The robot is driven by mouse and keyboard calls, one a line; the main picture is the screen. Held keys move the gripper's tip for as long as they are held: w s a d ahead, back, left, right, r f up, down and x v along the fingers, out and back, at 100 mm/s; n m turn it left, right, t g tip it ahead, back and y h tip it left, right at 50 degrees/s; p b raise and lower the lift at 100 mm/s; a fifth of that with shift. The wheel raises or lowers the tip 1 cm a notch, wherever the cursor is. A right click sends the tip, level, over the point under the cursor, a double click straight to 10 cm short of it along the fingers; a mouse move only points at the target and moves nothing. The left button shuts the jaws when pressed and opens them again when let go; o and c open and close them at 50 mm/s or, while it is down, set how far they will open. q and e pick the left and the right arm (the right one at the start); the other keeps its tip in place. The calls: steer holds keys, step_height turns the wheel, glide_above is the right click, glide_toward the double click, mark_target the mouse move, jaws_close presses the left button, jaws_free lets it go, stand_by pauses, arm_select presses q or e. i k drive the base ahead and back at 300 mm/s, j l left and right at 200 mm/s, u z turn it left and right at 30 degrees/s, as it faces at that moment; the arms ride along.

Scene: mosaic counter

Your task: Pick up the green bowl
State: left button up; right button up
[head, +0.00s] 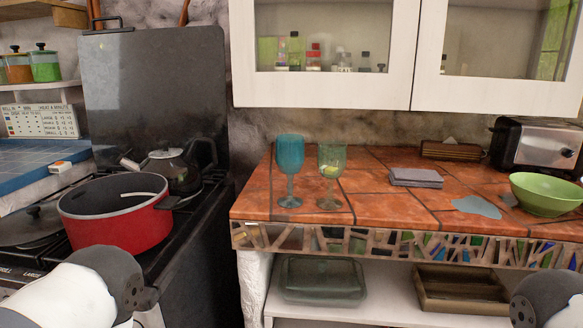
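The green bowl (545,194) sits upright on the orange tiled counter (380,205), at the right side of the head view near the counter's front edge. It looks empty, though its inside shows only in part. Parts of my two arms show at the lower left and lower right corners, below counter height. Neither gripper's fingers are in view. Nothing is holding the bowl.
A blue goblet (289,165) and a clear green goblet (331,170) stand at the counter's left end. Folded grey cloth (416,177) and a toaster (538,146) are near the bowl. A red pot (117,212) is on the stove. Cabinets (333,50) hang above.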

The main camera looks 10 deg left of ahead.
mark_target(544, 196)
steer(key=z, duration=1.25)
